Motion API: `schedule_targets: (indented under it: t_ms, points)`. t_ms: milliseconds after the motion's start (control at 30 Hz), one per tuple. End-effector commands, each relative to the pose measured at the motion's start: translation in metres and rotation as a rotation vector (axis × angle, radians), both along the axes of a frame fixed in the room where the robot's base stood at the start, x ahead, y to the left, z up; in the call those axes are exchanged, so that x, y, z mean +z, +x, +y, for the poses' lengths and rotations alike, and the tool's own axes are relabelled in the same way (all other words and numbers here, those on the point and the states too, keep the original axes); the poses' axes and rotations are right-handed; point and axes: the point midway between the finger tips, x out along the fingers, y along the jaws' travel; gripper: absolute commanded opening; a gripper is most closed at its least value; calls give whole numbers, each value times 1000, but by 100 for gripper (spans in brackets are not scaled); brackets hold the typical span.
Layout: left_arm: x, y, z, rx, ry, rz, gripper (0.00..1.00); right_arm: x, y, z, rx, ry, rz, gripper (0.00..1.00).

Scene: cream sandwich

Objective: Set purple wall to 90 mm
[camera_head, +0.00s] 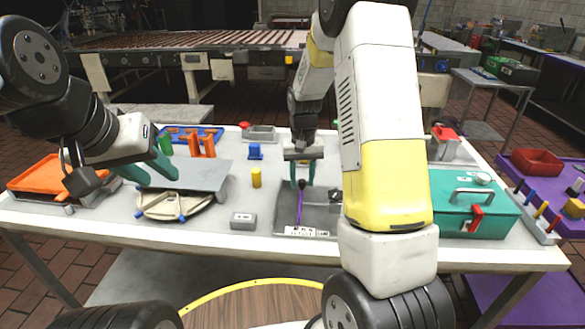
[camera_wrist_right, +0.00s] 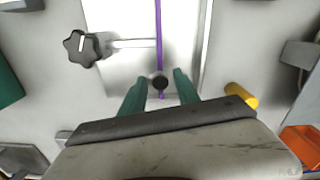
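The purple wall (camera_head: 299,208) is a thin upright strip in a grey tray fixture (camera_head: 283,216) with a white scale label (camera_head: 302,232) at its near edge. It also shows in the right wrist view (camera_wrist_right: 159,35), ending at a small round black knob (camera_wrist_right: 159,82). A larger black star knob (camera_wrist_right: 80,48) on a metal rod stands at the fixture's side. My right gripper (camera_head: 302,182) is open, its teal fingers (camera_wrist_right: 160,90) on either side of the small knob with visible gaps. My left gripper (camera_head: 152,172) is open and empty above a grey plate. The scale reading is too small to read.
The grey plate (camera_head: 205,175) lies by a round cream item (camera_head: 165,204) with blue pegs. A teal box (camera_head: 455,205) stands right, an orange tray (camera_head: 50,178) far left.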

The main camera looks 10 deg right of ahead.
Motion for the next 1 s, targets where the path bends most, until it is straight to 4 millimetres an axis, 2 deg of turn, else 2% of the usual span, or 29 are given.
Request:
schedule_targets:
  t_ms: [33, 167, 1000]
  points:
    - [0, 0, 0, 0, 0, 0, 36, 0, 0, 0, 0, 0, 0, 26]
    - [0, 0, 0, 0, 0, 0, 36, 0, 0, 0, 0, 0, 0, 0]
    - [0, 0, 0, 0, 0, 0, 36, 1, 0, 0, 0, 0, -1, 0]
